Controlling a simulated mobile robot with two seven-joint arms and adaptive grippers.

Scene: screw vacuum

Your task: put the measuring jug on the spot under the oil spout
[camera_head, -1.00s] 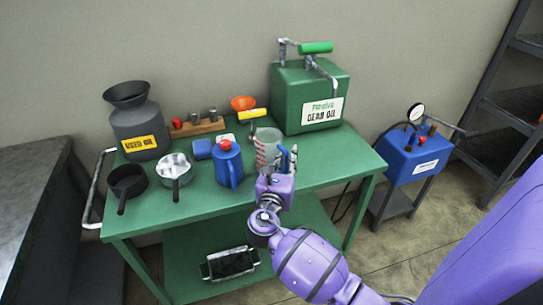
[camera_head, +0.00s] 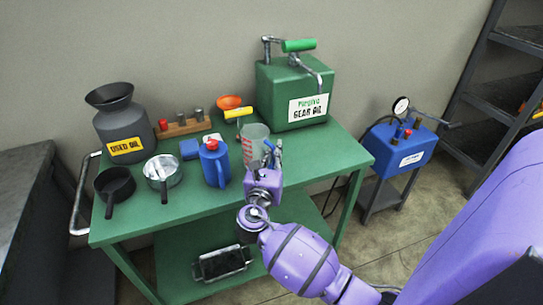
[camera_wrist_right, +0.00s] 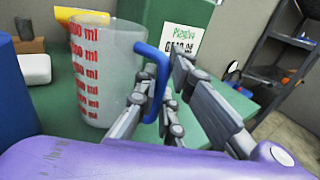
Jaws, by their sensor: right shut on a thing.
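The measuring jug (camera_head: 254,143) is clear with red marks and a blue handle. It stands upright near the middle of the green cart; I cannot tell whether its base touches the top. In the right wrist view the jug (camera_wrist_right: 98,75) fills the left half. My right gripper (camera_head: 272,157) is at the jug's right side, shut on the blue handle (camera_wrist_right: 157,80), which runs between its fingers. The green gear oil box (camera_head: 292,92) stands behind to the right, with a metal spout (camera_head: 313,70) at its front right. The spot under the spout is not clearly visible. My left gripper is out of view.
Two pans and a used oil container (camera_head: 122,130) are farther left. The green top (camera_head: 335,152) right of the jug is clear.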

